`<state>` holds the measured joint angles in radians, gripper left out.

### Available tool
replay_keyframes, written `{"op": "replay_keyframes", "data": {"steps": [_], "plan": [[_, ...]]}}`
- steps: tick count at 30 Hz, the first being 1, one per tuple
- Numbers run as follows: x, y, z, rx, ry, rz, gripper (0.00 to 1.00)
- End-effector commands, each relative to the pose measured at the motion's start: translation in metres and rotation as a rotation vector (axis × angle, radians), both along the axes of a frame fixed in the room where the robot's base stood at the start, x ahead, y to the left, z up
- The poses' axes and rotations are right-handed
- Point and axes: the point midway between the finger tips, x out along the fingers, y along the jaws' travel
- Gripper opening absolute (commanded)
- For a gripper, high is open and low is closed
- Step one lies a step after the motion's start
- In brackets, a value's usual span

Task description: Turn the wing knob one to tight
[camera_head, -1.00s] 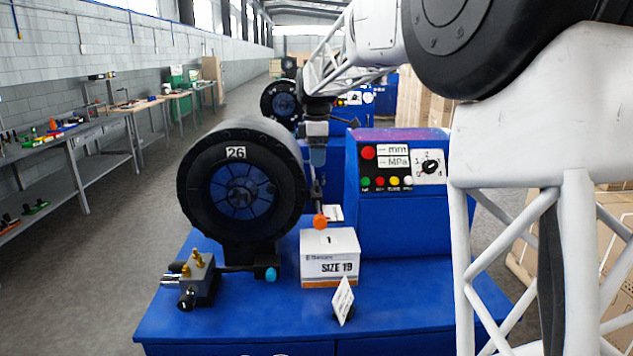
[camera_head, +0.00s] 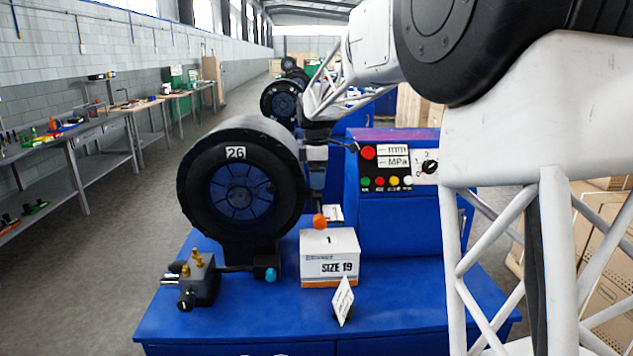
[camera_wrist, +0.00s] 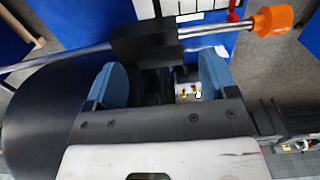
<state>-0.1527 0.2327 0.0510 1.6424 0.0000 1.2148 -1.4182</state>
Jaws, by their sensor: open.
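No part is marked as wing knob one in legible writing. A metal block (camera_head: 203,285) at the front left of the blue machine carries two small brass knobs (camera_head: 197,259); they also show small in the wrist view (camera_wrist: 183,91), between my fingers and farther away. A black pointer knob (camera_head: 430,167) sits on the control panel, partly edged by my arm. My gripper (camera_wrist: 162,82) is open, with blue-padded fingers apart and nothing held. In the head view my gripper (camera_head: 317,180) hangs right of the large black ring, above the orange-ended lever.
The black crimper ring (camera_head: 240,180) marked 26 stands close left of my gripper. An orange-tipped rod (camera_wrist: 272,20) crosses ahead of the fingers. A SIZE 19 box (camera_head: 330,258) and a white card (camera_head: 343,299) stand on the blue bench (camera_head: 240,325). The front bench strip is mostly clear.

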Motion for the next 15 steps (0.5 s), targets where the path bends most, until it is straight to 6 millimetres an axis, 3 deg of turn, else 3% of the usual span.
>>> {"op": "replay_keyframes", "data": {"steps": [6, 15], "plan": [[0.000, 0.000, -0.014, 0.000, 0.001, 0.000, 0.79], [0.000, 0.000, -0.015, 0.000, 0.001, 0.000, 0.79]]}}
